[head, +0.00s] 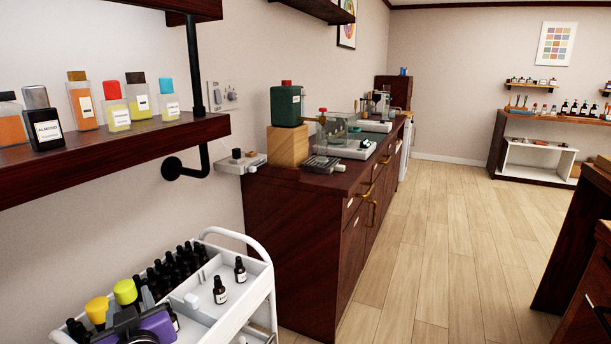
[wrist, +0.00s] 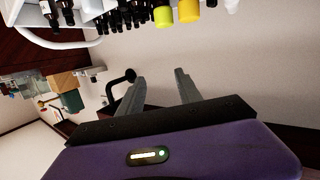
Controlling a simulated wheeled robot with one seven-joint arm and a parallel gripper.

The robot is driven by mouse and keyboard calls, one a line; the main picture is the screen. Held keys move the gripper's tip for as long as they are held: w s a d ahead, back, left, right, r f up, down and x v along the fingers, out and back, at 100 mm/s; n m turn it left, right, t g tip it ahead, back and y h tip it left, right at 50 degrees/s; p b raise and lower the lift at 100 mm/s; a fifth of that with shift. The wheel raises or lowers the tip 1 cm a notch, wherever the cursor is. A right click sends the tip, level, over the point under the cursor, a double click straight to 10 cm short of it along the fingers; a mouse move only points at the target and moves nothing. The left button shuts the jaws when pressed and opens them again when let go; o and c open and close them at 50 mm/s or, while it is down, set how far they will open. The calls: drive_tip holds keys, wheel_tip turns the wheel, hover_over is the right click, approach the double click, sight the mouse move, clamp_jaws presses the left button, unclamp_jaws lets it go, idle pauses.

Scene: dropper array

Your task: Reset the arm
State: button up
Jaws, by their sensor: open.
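My gripper (wrist: 161,83) shows in the wrist view with its two grey fingers apart and nothing between them. Its purple body (wrist: 170,150) fills the bottom of that view. In the head view the purple and black body (head: 150,328) is at the bottom left, over the white cart (head: 262,275), and partly cut off by the frame edge. The fingertips are hard to make out there. Dropper bottles (head: 178,262) with black caps stand in the cart's rack, beside a yellow-green cap (head: 125,291) and an orange cap (head: 97,309).
A dark wooden shelf (head: 100,158) with several bottles hangs above the cart, on a black pipe bracket (head: 172,168). Two dropper bottles (head: 220,291) stand apart in the cart's tray. A dark cabinet (head: 300,235) stands behind the cart. The floor (head: 430,230) on the right is clear.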

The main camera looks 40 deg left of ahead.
drive_tip(key=w+d+f+m+t, duration=0.2)
drive_tip(key=w+d, duration=0.1)
drive_tip(key=d, duration=0.3)
drive_tip(key=w+d+f+m+t+p, duration=0.1)
drive_tip(key=w+d+t, duration=0.15)
drive_tip(key=d, duration=0.35)
drive_tip(key=w+d+f+m+t, duration=0.1)
drive_tip(key=w+d+f+m, duration=0.1)
drive_tip(key=w+d, duration=0.3)
drive_tip(key=d+f+m+t+h+p, duration=0.2)
drive_tip(key=d+m+t+h, duration=0.3)
drive_tip(key=d, duration=1.8)
drive_tip(key=s+d+r+m+t+h+p, duration=0.15)
drive_tip(key=s+d, duration=0.25)
drive_tip(key=d, duration=0.6)
drive_tip(key=s+d+r+m+t+h, duration=0.1)
drive_tip(key=s+d+m+h, duration=0.15)
drive_tip(key=d, duration=0.65)
drive_tip(key=s+d+r+m+t+h+p, duration=0.1)
drive_tip(key=s+d+h, duration=0.3)
drive_tip(key=d, duration=0.6)
drive_tip(key=s+d+f+m+g+h+p, duration=0.1)
drive_tip(key=s+d+g+h, duration=0.1)
drive_tip(key=s+d, duration=0.3)
drive_tip(key=s+h, duration=0.1)
drive_tip(key=s, duration=0.1)
drive_tip(key=shift+s+d+f+m, duration=0.15)
drive_tip(key=shift+s+f+m, duration=0.05)
drive_tip(key=shift+s+m, duration=0.2)
